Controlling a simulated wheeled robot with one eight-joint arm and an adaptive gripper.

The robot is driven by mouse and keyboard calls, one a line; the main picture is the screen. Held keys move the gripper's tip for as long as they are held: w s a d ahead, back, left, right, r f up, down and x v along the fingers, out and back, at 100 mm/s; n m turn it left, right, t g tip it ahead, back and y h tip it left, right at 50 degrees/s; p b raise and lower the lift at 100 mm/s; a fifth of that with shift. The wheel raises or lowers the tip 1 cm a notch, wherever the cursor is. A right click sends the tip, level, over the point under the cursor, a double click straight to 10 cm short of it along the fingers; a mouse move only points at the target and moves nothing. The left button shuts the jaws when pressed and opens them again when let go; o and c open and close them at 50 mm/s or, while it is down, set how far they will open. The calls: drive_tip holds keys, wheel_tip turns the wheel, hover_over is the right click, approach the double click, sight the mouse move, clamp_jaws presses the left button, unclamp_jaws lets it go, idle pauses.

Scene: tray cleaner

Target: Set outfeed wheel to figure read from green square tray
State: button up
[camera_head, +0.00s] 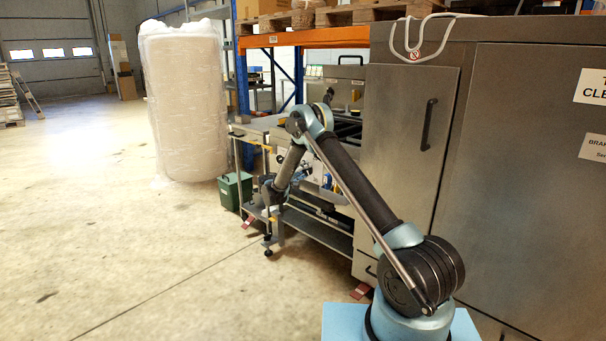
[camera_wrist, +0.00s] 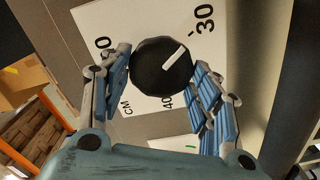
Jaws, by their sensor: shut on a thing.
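The outfeed wheel shows in the wrist view as a black round knob (camera_wrist: 150,78) with a white pointer bar. It sits on a white dial plate (camera_wrist: 100,22) printed with "30", "40", "CM" and a partly hidden figure ending in 0. The pointer bar points up and right, roughly toward the "30". My gripper (camera_wrist: 162,68) is shut on the knob, with one blue-padded finger on each side. In the head view my arm reaches down beside the steel machine, and the wheel cannot be made out there. I cannot make out a green square tray in either view.
A steel cabinet (camera_head: 520,140) fills the right side. A low metal frame with a shelf (camera_head: 318,228) runs beside my arm. A green bin (camera_head: 230,192) and a wrapped pallet load (camera_head: 183,100) stand on the left. The floor (camera_head: 90,240) at front left is clear.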

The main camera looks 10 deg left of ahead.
drive_tip(key=shift+d+f+m, duration=0.1)
drive_tip(key=shift+m, duration=0.5)
drive_tip(key=o, duration=1)
drive_tip(key=v, duration=1.2)
drive_tip(key=shift+w, duration=0.1)
drive_tip(key=shift+o, duration=0.2)
